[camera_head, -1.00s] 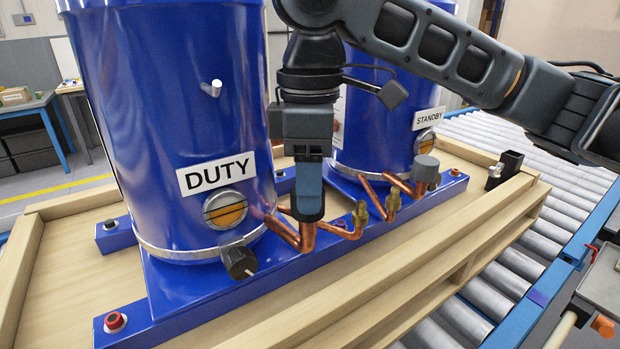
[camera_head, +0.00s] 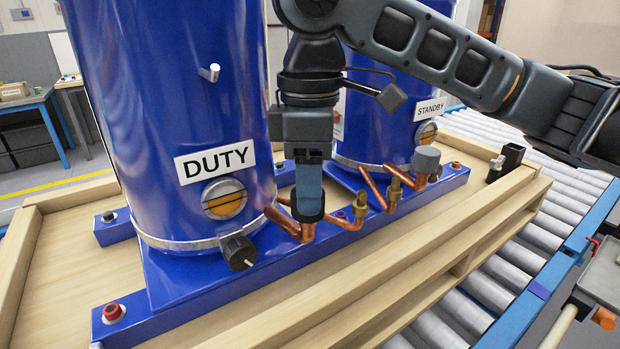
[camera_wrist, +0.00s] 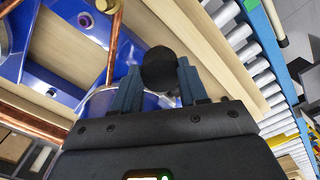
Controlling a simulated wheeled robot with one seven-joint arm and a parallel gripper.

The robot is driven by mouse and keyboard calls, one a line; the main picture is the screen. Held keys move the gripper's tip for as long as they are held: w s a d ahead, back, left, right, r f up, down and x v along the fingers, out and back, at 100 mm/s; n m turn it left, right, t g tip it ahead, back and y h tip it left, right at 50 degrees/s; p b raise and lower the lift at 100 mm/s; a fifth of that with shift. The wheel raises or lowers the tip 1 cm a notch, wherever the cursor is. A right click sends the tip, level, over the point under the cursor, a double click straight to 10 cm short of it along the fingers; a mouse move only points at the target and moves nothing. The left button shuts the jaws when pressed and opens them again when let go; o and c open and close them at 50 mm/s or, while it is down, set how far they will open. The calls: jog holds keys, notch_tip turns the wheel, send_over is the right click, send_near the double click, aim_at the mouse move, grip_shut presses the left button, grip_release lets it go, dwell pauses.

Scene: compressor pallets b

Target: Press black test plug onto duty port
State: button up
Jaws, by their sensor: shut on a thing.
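My gripper (camera_head: 308,212) points down in front of the duty compressor (camera_head: 165,120), the blue tank labelled DUTY. It is shut on the black test plug (camera_wrist: 160,68), a round dark piece between the blue fingers in the wrist view. In the head view the plug shows as a dark ring at the fingertips. A copper pipe end (camera_head: 307,233), apparently the duty port, is directly below the fingertips. Plug and pipe end overlap in the picture; I cannot tell whether they touch or how far the plug is on.
The standby compressor (camera_head: 385,110) stands behind to the right, a grey cap (camera_head: 426,159) on its pipe. Brass fittings (camera_head: 360,203) and copper pipes are close right of my gripper.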

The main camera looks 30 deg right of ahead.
jog(key=shift+f, duration=0.25)
jog(key=o, duration=1.1)
notch_tip(320, 180, up, 8)
jog(key=shift+f+b, duration=0.1)
jog(key=shift+b, duration=0.25)
jog(key=shift+s, duration=0.1)
